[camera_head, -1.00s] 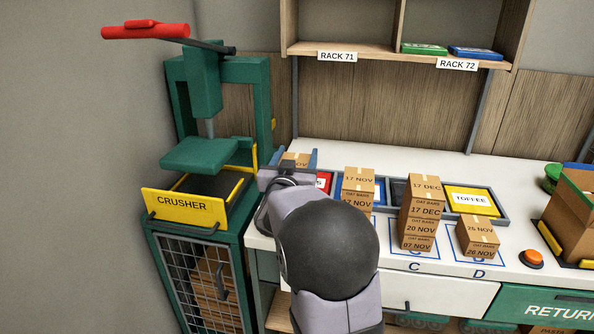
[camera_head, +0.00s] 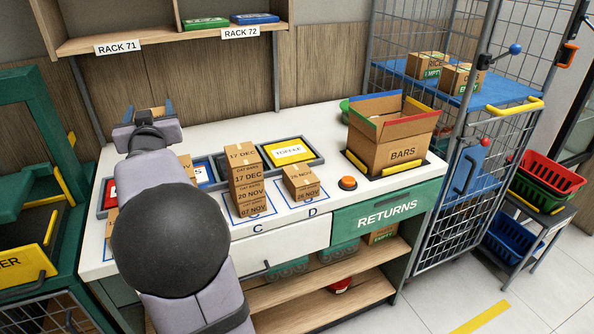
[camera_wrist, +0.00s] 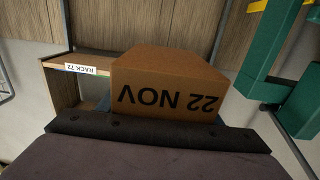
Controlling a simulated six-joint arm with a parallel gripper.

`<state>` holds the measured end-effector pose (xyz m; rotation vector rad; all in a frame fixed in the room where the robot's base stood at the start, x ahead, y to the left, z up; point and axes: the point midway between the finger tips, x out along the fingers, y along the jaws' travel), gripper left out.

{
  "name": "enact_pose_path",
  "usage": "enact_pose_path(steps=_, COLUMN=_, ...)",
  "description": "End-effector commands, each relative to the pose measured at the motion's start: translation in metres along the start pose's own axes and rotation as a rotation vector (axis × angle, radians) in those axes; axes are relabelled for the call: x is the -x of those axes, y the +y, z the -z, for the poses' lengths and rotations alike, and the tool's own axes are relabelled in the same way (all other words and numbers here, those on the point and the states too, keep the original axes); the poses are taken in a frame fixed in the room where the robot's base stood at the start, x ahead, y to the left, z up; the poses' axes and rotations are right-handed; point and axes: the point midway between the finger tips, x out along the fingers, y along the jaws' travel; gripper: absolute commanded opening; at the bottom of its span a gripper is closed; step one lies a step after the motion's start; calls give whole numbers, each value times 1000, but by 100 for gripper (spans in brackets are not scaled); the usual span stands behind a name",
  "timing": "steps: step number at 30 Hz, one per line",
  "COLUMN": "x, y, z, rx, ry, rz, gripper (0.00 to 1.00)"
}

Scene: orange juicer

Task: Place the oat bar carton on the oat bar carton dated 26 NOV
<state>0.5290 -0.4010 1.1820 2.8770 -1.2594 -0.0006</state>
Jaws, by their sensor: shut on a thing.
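My gripper (camera_head: 148,112) is shut on an oat bar carton (camera_wrist: 168,82), a brown box. In the wrist view its face reads 22 NOV, upside down in the picture. In the head view the held carton is mostly hidden by my wrist, above the left part of the counter. The oat bar carton dated 26 NOV (camera_head: 303,188) sits alone on square D, right of the stack on C. My gripper is well to the left of it and apart from it.
Behind are flavour trays with a yellow TOFFEE label (camera_head: 292,151).

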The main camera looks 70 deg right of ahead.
Motion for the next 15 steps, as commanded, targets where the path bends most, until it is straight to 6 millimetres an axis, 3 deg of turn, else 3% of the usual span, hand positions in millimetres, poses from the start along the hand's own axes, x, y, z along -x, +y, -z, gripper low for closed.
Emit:
enact_pose_path(steps=1, x=-4, y=29, z=15, rx=1, ry=6, rz=-24, gripper=31)
enact_pose_path(steps=6, x=-9, y=95, z=37, rx=2, ry=3, rz=-59, gripper=31)
enact_pose_path(steps=15, x=-8, y=179, z=46, rx=2, ry=-1, rz=-93, gripper=31)
